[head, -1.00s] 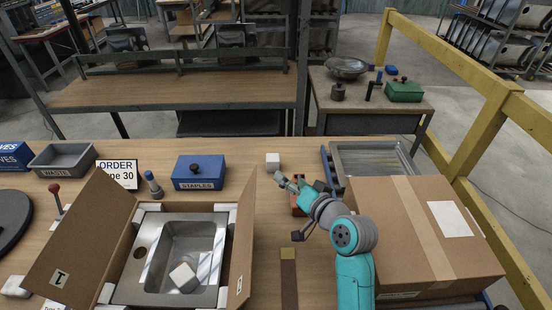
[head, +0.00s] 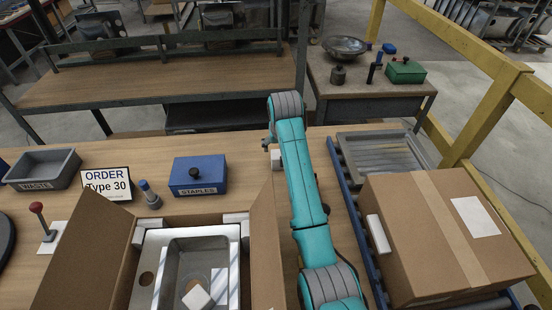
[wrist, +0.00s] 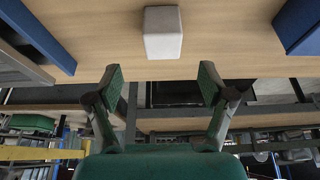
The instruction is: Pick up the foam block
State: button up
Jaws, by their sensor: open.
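The white foam block (head: 275,159) stands on the wooden bench to the right of the blue staples box. In the head view my arm partly hides it. In the wrist view the block (wrist: 162,33) is whole, at the top middle. My gripper (wrist: 162,84) is open and empty, its two fingers spread. The block lies beyond the fingertips, roughly centred between them and apart from both. In the head view my gripper (head: 268,142) is small and mostly hidden, beside the block.
The blue staples box (head: 198,175) is left of my arm. An open carton (head: 265,250) holds a steel sink (head: 160,262) with a white block (head: 197,298) inside.

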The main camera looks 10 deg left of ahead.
jog(key=x, duration=0.8)
jog(key=shift+s+a, duration=0.1)
jog(key=shift+a, duration=0.1)
jog(key=c, duration=0.9)
